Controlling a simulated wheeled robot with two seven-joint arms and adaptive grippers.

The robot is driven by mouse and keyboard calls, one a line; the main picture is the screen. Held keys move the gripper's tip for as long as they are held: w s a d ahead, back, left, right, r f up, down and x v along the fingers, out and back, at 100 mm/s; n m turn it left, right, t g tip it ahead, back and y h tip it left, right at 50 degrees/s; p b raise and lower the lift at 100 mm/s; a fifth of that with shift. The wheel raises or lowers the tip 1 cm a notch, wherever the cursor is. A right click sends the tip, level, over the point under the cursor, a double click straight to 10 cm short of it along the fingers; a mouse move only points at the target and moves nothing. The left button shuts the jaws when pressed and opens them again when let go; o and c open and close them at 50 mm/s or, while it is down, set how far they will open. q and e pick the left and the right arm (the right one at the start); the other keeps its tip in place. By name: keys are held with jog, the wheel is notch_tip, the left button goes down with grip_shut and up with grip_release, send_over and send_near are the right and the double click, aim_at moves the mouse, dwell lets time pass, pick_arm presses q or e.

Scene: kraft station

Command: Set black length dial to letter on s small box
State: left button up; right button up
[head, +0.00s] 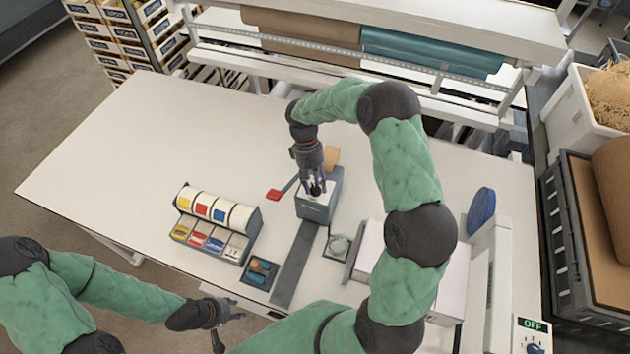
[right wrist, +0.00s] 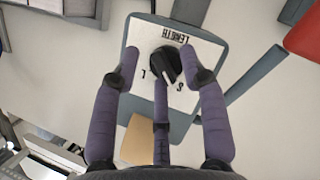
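The black length dial (right wrist: 166,66) is on the white top plate (right wrist: 190,38) of a grey box, under the printed word LENGTH. Letters S and L are printed on the plate, and the dial's pale pointer mark lies between them. In the head view the grey box (head: 318,209) stands near the table's middle. My right gripper (head: 316,188) is above the box top; in the right wrist view its open fingers (right wrist: 163,80) stand around the dial. I cannot tell if they touch it. My left gripper (head: 222,325) is low at the table's front edge, empty, with its fingers apart.
A rack of colored label rolls (head: 214,211) stands left of the box. The table's left side is clear.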

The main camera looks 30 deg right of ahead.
jog(key=shift+d, duration=0.1)
dwell(0.7)
jog(key=shift+w+r, duration=0.1)
jog(key=shift+r, duration=0.05)
jog(key=v, duration=1.1)
jog(key=shift+r, duration=0.3)
jog(key=shift+w, duration=0.1)
